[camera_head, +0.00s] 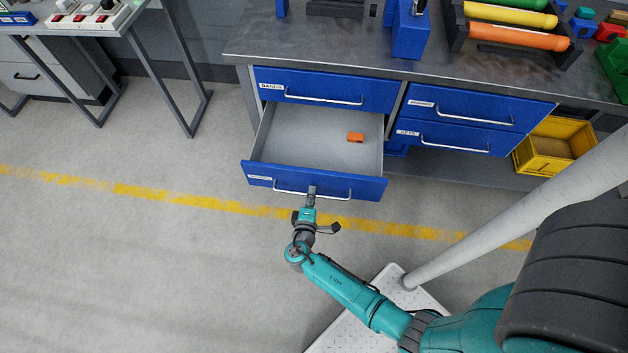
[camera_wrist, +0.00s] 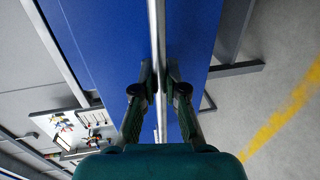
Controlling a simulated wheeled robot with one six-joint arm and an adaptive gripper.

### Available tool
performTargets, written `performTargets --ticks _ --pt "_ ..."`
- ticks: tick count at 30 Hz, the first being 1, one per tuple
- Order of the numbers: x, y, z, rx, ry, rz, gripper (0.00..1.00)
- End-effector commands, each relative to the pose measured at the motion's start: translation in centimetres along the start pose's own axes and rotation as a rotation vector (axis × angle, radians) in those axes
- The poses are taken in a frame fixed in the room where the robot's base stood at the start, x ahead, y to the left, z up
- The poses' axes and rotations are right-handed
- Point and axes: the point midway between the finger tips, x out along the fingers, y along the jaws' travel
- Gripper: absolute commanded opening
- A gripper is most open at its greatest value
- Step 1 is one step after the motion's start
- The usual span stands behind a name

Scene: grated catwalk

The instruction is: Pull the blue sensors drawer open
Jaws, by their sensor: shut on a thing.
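The blue drawer (camera_head: 345,187) at the lower left of the bench is pulled well out, and its grey inside shows. Its label is too small to read in the head view. An orange block (camera_head: 355,137) lies inside it, toward the right. My gripper (camera_head: 312,190) is at the middle of the drawer's front, shut on its metal bar handle (camera_head: 285,191). In the wrist view, my gripper's two fingers (camera_wrist: 160,82) close on either side of the handle bar (camera_wrist: 157,30), against the blue drawer front (camera_wrist: 100,50).
Three other blue drawers, upper left (camera_head: 380,92), upper right (camera_head: 470,105) and lower right (camera_head: 460,137), are shut. A yellow bin (camera_head: 545,160) stands on the shelf at right. Another table (camera_head: 85,20) stands at left. The floor in front is clear, with a yellow line (camera_head: 150,192).

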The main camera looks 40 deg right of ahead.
Motion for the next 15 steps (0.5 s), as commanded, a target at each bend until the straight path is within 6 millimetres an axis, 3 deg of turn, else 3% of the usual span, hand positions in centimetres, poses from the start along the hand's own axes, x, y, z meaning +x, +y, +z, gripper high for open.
performTargets --ticks 6,15 --pt "-3.1 -0.7 -0.1 -0.001 0.003 -0.002 0.0" --pt "-4.6 -1.0 0.0 0.0 0.002 -0.001 0.0"
